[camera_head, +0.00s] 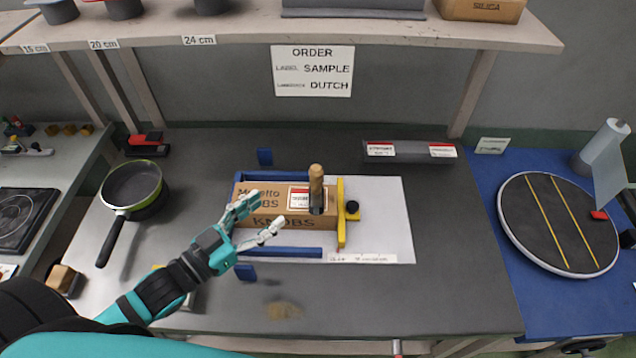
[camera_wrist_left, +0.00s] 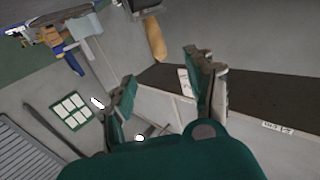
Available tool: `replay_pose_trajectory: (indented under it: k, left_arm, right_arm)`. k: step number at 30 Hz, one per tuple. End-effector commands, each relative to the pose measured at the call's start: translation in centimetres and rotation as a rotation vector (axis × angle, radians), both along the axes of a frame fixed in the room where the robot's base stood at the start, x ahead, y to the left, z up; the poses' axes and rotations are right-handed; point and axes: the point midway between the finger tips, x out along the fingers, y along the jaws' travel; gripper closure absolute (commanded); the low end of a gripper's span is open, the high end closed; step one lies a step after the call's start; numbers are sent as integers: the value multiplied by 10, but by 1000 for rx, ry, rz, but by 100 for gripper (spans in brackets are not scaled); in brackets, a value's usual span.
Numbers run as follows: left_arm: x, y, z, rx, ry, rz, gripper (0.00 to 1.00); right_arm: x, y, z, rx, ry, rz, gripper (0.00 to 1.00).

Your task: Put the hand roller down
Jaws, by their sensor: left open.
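The hand roller (camera_head: 316,182) has a tan wooden handle that points up and a dark lower part. It stands at the right end of the brown cardboard box (camera_head: 262,222), beside the box's red and white label (camera_head: 299,198). I cannot tell whether the roller rests on the box top or against its end. My left gripper (camera_head: 264,212) is open and empty, to the left of the roller and apart from it, in front of the box. Its spread fingers show in the left wrist view (camera_wrist_left: 163,95) with nothing between them. My right gripper is not in view.
Blue rails (camera_head: 290,253) and a yellow stop (camera_head: 341,215) with a black knob border the box on a white sheet (camera_head: 388,225). A frying pan (camera_head: 133,187) lies left, a round turntable (camera_head: 558,224) right. The grey table's right front is clear.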

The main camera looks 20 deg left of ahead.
Motion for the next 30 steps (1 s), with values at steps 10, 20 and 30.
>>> replay_pose_trajectory:
  k: [10, 20, 30]
  left_arm:
    - [64, -33, 3, 0, -2, 1, 45]
    - [88, -46, 0, -1, 0, 1, 45]
    - [124, -68, -7, 0, 0, 1, 45]
  right_arm:
    - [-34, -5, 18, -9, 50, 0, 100]
    - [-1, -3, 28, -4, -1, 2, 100]
    - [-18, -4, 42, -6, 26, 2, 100]
